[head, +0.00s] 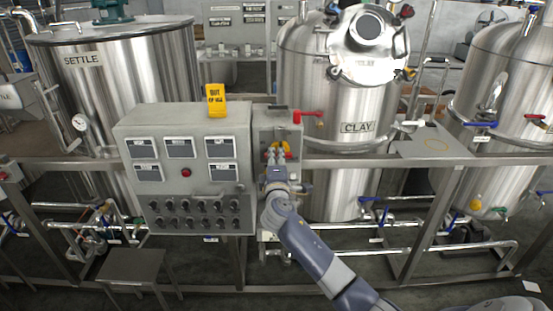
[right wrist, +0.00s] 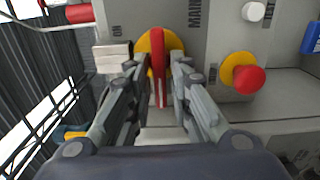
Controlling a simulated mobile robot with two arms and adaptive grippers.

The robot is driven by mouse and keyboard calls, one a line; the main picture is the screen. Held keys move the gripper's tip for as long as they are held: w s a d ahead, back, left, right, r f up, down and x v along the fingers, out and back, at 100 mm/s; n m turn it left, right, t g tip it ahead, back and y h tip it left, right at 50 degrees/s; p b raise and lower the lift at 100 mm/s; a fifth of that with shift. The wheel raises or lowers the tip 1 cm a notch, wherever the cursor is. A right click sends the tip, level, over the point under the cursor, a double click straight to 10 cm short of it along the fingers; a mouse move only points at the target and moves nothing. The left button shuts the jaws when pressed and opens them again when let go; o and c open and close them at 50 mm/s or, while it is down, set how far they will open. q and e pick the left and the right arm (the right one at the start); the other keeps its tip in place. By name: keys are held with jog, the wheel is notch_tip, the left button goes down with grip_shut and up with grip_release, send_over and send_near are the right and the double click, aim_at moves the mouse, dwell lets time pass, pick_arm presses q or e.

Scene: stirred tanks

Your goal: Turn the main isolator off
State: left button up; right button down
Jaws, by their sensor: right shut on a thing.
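The main isolator is a red handle (right wrist: 158,62) on a round yellow plate (right wrist: 144,44), beside "ON" and "MAIN" lettering in the right wrist view. The handle runs up and down in that view, in line with the lettering. My right gripper (right wrist: 159,78) has one finger on each side of the handle and is shut on it. In the head view the isolator's yellow plate (head: 283,147) shows on the small grey box (head: 263,125), partly hidden by my right gripper (head: 278,158). My left gripper is out of view.
A red and yellow push button (right wrist: 246,79) and a white knob (right wrist: 254,12) sit close by. A control panel (head: 160,185) with gauges and knobs stands left, with a yellow sign (head: 216,101) on top.

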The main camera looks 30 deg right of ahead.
jog(key=c, duration=1.7)
grip_release()
jog(key=shift+o, duration=0.2)
jog(key=v, duration=1.2)
jog(key=shift+f, duration=0.15)
